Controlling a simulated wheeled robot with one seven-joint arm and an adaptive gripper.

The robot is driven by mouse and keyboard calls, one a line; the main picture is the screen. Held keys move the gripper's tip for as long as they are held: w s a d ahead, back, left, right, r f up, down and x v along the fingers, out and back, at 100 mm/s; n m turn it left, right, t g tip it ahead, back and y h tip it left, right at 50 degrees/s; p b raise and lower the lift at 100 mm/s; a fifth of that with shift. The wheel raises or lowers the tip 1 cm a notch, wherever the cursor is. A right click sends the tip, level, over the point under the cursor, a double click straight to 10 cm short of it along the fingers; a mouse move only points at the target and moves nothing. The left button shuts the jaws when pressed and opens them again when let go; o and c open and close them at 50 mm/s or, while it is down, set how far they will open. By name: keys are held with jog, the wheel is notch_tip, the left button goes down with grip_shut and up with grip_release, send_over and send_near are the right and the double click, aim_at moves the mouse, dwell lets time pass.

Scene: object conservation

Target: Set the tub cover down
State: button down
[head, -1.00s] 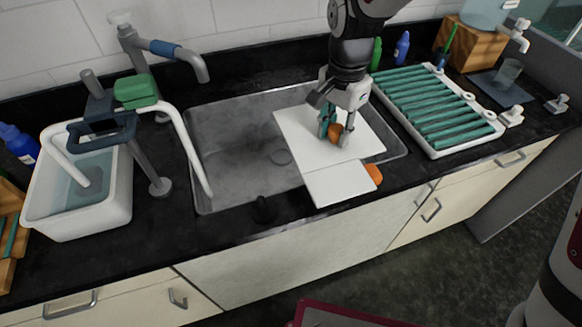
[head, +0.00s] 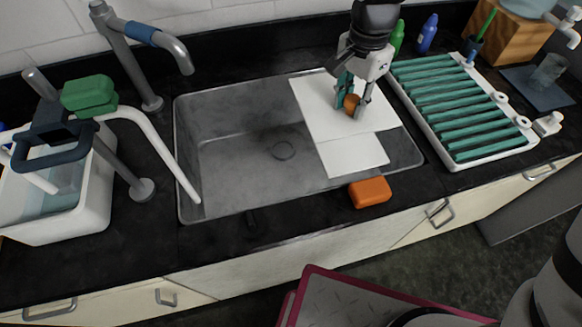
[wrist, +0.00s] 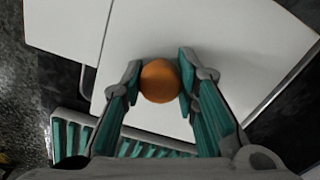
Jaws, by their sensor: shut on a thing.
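The tub cover is a flat white panel (head: 315,105) with a round orange knob (head: 351,104). It is over the right part of the sink and the counter edge beside it. My gripper (head: 352,100) points down from above with its teal-padded fingers shut on the knob. In the wrist view the knob (wrist: 160,81) sits between both fingertips, with the white panel (wrist: 235,55) beneath. I cannot tell whether the panel rests on the sink rim or hangs just above it. A white tub (head: 60,225) holding liquid stands at the far left.
A second white flat piece (head: 352,157) adjoins the panel's front edge. An orange block (head: 370,192) lies on the front counter. A white rack with teal slats (head: 455,110) stands close on the right. The left half of the sink (head: 235,160) is empty. A grey faucet (head: 150,40) stands behind.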

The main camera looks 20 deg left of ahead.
jog(key=shift+w+f+b, duration=1.45)
jog(key=shift+f+b, duration=2.35)
jog(key=shift+f, duration=1.25)
jog(key=shift+w+f+b, duration=1.5)
jog(key=shift+f+b, duration=2.3)
jog(key=shift+f, duration=1.25)
jog(key=shift+w+f+b, duration=1.45)
jog(key=shift+f+b, duration=2.35)
jog(key=shift+f, duration=1.25)
jog(key=shift+f, duration=0.15)
jog(key=c, duration=1.3)
grip_release()
jog(key=shift+c, duration=0.2)
jog(key=shift+o, duration=0.5)
notch_tip(320, 180, up, 12)
jog(key=p, duration=0.3)
jog(key=shift+d+r, duration=0.1)
jog(key=shift+r, duration=0.15)
